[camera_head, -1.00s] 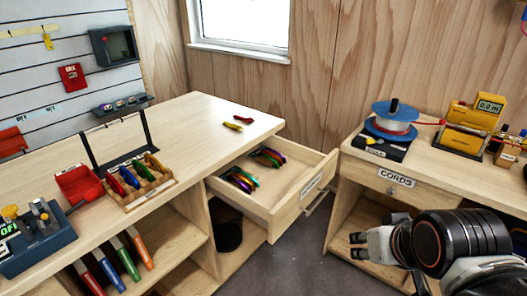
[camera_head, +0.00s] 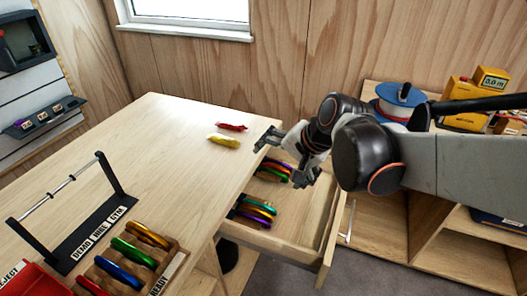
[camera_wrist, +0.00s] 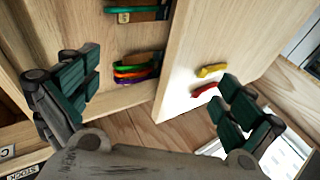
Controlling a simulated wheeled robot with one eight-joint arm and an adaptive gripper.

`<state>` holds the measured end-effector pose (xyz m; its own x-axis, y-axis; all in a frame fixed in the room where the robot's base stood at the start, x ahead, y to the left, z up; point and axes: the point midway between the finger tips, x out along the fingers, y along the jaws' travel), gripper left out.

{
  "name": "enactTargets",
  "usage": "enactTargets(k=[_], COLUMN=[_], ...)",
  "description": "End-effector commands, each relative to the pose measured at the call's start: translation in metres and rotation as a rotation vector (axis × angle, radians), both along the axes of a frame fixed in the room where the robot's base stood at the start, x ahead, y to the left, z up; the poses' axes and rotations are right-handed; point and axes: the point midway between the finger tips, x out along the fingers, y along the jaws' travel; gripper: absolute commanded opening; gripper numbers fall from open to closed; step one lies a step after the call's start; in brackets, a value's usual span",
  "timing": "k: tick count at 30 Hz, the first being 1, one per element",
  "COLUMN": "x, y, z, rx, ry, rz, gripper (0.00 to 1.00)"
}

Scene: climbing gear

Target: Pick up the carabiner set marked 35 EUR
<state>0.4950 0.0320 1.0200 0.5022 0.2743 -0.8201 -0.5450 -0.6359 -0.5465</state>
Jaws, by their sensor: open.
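Two carabiner sets lie in the open drawer (camera_head: 308,217). The nearer set (camera_head: 255,208) shows green, orange and purple. The farther set (camera_head: 273,170) is partly hidden by my gripper (camera_head: 284,160). I cannot read a 35 EUR mark on any set. My gripper is open and empty, its fingers spread above the drawer's far end and the table edge.
A yellow carabiner (camera_head: 223,140) and a red one (camera_head: 232,127) lie on the tabletop (camera_head: 170,150) left of my gripper. A wooden rack (camera_head: 165,262) of coloured carabiners and a black stand (camera_head: 85,222) are nearer. The wood wall is behind. The middle tabletop is clear.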

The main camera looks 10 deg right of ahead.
Motion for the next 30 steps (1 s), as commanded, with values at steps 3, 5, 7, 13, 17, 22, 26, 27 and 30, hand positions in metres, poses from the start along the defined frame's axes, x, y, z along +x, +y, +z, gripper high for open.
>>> enactTargets(k=[3,5,7,13,17,22,26,27,30], x=[0.033,0.047,0.064,0.107,0.130,0.153,0.164,0.165,0.168], y=[-0.006,-0.009,-0.012,-0.027,-0.039,-0.058,-0.070,-0.074,-0.079], z=[-0.010,-0.017,-0.026,-0.056,-0.079,-0.114,-0.140,-0.146,-0.158], rx=[0.148,0.225,0.313,0.563,0.722,0.926,1.060,1.094,1.156], ry=[0.063,0.094,0.135,0.257,0.342,0.463,0.550,0.572,0.618], rz=[-0.131,-0.195,-0.268,-0.465,-0.584,-0.723,-0.807,-0.827,-0.862], gripper=[1.00,1.00,1.00,1.00,1.00,1.00,1.00,1.00,1.00])
